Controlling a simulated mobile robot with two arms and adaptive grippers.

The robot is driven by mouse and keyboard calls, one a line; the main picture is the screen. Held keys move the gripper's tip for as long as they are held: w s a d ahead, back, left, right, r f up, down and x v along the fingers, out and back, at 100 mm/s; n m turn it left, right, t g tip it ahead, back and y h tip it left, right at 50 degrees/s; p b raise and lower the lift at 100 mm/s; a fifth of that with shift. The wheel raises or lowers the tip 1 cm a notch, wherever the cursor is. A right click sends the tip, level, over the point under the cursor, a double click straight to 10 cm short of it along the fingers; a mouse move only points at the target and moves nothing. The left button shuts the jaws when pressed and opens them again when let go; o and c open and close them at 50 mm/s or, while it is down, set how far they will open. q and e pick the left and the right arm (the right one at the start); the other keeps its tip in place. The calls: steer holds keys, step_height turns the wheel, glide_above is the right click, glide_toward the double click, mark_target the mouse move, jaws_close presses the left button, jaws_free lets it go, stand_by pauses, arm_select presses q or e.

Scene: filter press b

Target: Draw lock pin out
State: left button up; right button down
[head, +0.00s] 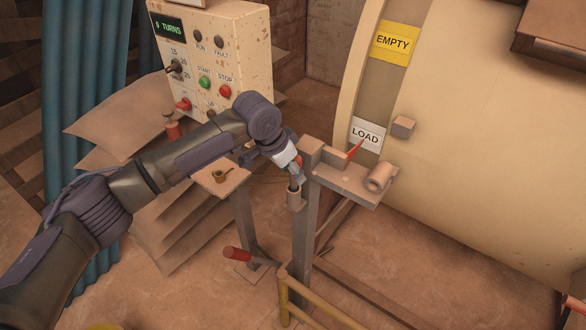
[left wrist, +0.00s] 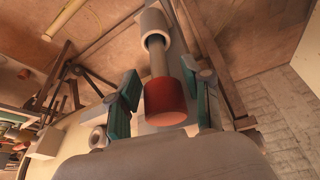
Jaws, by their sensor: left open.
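The lock pin has a red knob (left wrist: 172,102) and a grey shaft (left wrist: 159,62) that runs into a pale tube-shaped sleeve (left wrist: 152,22) in the left wrist view. The sleeve also shows in the head view (head: 295,201), fixed to the side of an upright post. My left gripper (head: 295,176) is just above the sleeve. In the left wrist view its open fingers (left wrist: 165,104) stand on either side of the red knob, with a gap visible on both sides. In the head view my gripper mostly hides the knob. My right gripper is not in view.
The post (head: 304,235) carries a bracket (head: 345,180) with a red pointer by the LOAD label (head: 367,134) on a large cream drum (head: 480,130). A control box (head: 215,55) stands behind my arm.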

arm_select(q)
steer(key=shift+x, duration=0.9)
jaws_close()
steer(key=shift+r, duration=0.1)
steer(key=shift+w+r, duration=0.1)
steer(key=shift+r+p, duration=4.15)
steer(key=shift+p, duration=0.1)
